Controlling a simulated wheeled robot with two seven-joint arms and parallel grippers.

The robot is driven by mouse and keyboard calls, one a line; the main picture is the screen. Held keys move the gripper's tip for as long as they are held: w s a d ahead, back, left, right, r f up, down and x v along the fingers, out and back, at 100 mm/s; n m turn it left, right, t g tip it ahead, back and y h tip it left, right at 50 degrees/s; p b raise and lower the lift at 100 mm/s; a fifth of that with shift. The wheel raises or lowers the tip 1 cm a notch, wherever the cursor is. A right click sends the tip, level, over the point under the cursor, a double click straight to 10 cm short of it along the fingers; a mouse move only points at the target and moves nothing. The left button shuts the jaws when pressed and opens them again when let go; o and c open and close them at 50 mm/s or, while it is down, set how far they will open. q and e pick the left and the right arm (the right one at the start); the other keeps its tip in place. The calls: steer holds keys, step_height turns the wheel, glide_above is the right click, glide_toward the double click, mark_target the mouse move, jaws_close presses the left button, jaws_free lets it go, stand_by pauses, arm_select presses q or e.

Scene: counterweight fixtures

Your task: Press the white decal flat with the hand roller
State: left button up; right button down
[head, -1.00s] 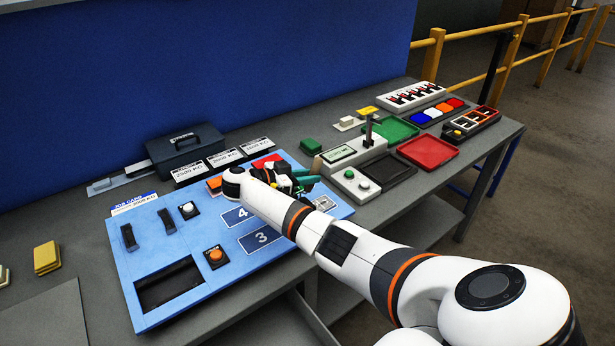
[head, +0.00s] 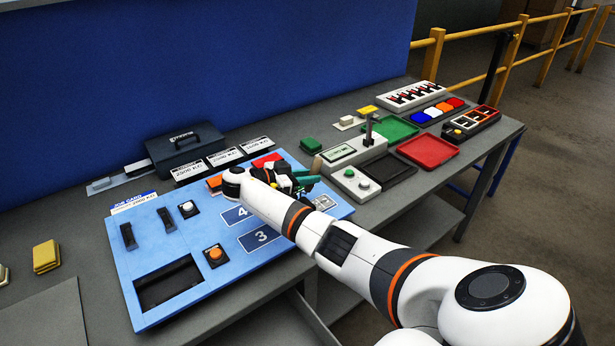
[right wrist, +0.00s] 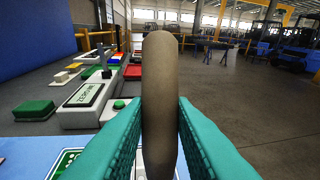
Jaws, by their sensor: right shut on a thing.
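My right gripper (head: 303,183) is over the far right part of the blue panel (head: 150,312). In the right wrist view its teal fingers (right wrist: 160,135) are shut on an upright, rounded brown-grey handle (right wrist: 160,85), which I take to be the hand roller's. The handle's tan tip (head: 317,163) also shows in the head view. The roller's lower end is hidden. A small pale patch (head: 323,202) lies on the panel just beside the gripper, perhaps the white decal; I cannot tell whether it is flat or touched by the roller. My left gripper is out of view.
Blue number plates, 4 (head: 238,214) and 3 (head: 261,238), lie on the panel. An orange button (head: 215,253) and black switches stand left. A grey box with a green button (head: 362,184) stands close right of the gripper. Coloured trays, such as the red one (head: 428,151), lie beyond.

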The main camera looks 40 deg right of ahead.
mark_target(319, 169)
steer(key=shift+r, duration=0.45)
stand_by(0.3)
steer(key=shift+d, duration=0.15)
steer(key=shift+s+d+b, duration=0.15)
steer(key=shift+d+b, duration=0.15)
steer(key=shift+d, duration=1.3)
steer(key=shift+s+f+b, duration=0.1)
steer(key=shift+f+b, duration=0.4)
steer(key=shift+f, duration=0.05)
stand_by(0.5)
steer(key=shift+r, duration=0.25)
steer(key=shift+r, duration=0.25)
steer(key=shift+d, duration=0.1)
stand_by(0.4)
